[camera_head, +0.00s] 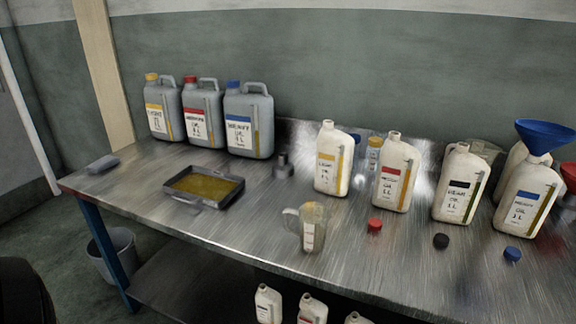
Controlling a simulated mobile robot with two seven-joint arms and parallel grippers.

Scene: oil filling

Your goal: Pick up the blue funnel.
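The blue funnel (544,136) is at the right side of the head view. It sits upright, wide mouth up, in the neck of a white bottle with a blue label (526,200). Its spout is hidden from sight. No gripper shows in the view, so neither can be placed relative to the funnel.
Several white bottles, one with a red label (396,175), stand on the metal workbench (350,262). A measuring jug (310,228), loose caps such as the red cap (374,225), an oil tray (206,188) and grey canisters (248,122) share the bench. A bin (118,258) stands below left.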

